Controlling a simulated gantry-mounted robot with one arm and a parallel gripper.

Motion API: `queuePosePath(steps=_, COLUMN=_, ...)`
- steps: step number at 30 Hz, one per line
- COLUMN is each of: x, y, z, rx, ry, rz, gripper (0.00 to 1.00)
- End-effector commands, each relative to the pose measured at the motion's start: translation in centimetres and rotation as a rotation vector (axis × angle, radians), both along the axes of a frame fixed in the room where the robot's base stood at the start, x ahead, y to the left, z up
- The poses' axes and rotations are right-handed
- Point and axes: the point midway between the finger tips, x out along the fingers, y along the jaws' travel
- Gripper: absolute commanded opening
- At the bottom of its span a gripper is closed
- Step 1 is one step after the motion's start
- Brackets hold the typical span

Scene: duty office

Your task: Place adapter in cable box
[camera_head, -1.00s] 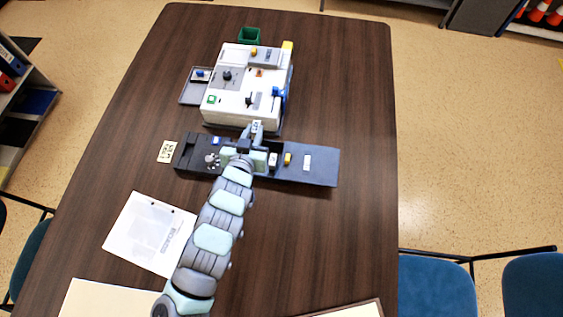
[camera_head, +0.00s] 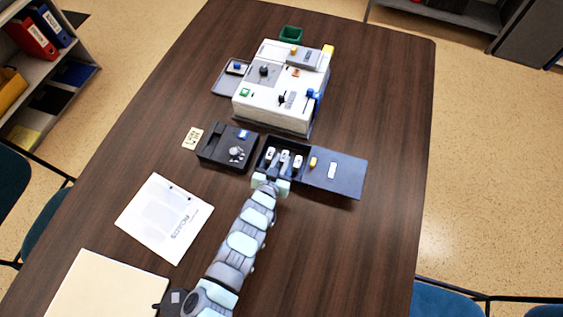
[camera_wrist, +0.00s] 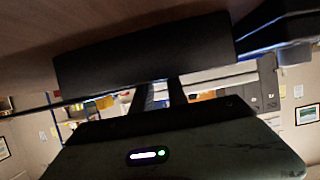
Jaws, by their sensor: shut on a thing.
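The cable box (camera_head: 335,183) appears to be the dark blue box in the middle of the table, with its lid laid open to the right. Small white pieces (camera_head: 298,161) stand in a row at its left part, and they look like adapters. My gripper (camera_head: 277,168) reaches in from the front at this row and is shut on a small piece, apparently an adapter. Which piece it holds is not clear. In the wrist view a wide dark block (camera_wrist: 145,52) lies just beyond the fingertips (camera_wrist: 160,92) and hides the held thing.
A black device (camera_head: 213,148) with a knob-like white part stands just left of the box. A large white machine (camera_head: 272,95) stands behind. A paper sheet (camera_head: 165,218) lies at front left. The table's right side is clear.

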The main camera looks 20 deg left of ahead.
Motion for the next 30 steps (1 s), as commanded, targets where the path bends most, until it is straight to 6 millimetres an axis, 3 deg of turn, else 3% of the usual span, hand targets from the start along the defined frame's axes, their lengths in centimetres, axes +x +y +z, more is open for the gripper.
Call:
queuePosePath(steps=12, x=-0.01, y=0.03, z=-0.97, rx=0.001, ry=0.0, rz=0.001, gripper=0.0)
queuePosePath(steps=13, x=-0.01, y=0.04, z=-0.86, rx=0.001, ry=0.0, rz=0.001, gripper=0.21)
queuePosePath(steps=20, x=0.0, y=0.03, z=-0.81, rx=0.001, ry=0.0, rz=0.0, gripper=0.4)
queuePosePath(steps=30, x=-0.09, y=0.03, z=-0.3, rx=0.001, ry=-0.001, rz=0.0, gripper=0.41)
